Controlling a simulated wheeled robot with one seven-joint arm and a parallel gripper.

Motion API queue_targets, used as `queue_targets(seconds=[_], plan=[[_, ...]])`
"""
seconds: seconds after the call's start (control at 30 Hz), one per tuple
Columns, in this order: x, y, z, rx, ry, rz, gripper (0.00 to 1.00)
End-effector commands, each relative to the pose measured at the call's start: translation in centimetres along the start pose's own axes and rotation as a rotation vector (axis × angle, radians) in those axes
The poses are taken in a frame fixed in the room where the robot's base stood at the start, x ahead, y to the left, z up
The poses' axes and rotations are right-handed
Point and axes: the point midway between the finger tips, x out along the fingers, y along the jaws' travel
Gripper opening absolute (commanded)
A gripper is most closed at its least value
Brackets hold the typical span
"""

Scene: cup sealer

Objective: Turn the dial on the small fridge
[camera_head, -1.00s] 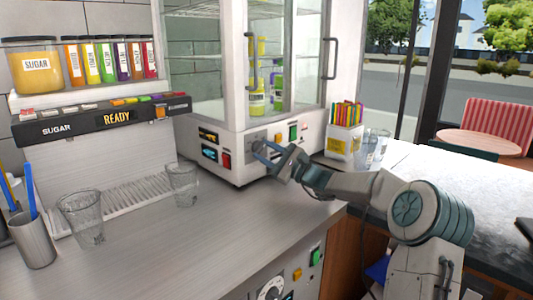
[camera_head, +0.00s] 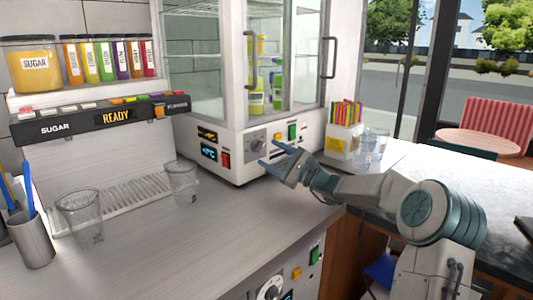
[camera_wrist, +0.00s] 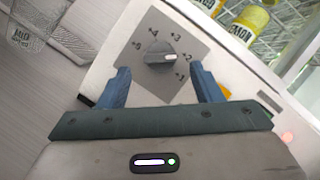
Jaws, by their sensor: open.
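The small fridge (camera_head: 215,133) is a white cabinet with glass doors, standing on the counter. Its dial (camera_head: 258,144) is a grey knob on the lower front panel. In the wrist view the dial (camera_wrist: 161,58) sits on a grey square plate marked with numbers, and its white mark points right, between +2 and +3. My gripper (camera_head: 271,152) is open in front of the panel. In the wrist view my gripper (camera_wrist: 160,80) has its two blue fingers spread, one below left and one below right of the dial. They are apart from the dial, with nothing between them.
A red switch (camera_head: 226,159) and a green button (camera_head: 292,132) flank the dial. Two clear cups, one of them here (camera_head: 181,184), stand on the counter at left. A straw box (camera_head: 342,140) stands right of the fridge.

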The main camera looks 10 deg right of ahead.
Motion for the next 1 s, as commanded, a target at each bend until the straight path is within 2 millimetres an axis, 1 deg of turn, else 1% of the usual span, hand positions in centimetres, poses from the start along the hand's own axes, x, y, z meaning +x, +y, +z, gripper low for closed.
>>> queue_targets(seconds=[0.03,0.1,0.3,0.5,0.6,0.7,1.0], plan=[[-1.4,-0.1,-0.2,0.0,0.006,-0.002,0.59],[-3.1,-0.2,-0.1,-0.001,0.007,-0.003,0.59],[-7.8,-1.2,1.2,-0.001,0.006,-0.003,0.59],[-11.5,-2.0,2.1,-0.001,0.004,-0.001,0.59],[-12.7,-2.2,2.3,0.001,0.003,-0.001,0.59],[-13.4,-2.3,2.5,0.001,0.002,0.0,0.59],[-13.7,-2.3,2.5,0.001,0.002,0.0,0.59]])
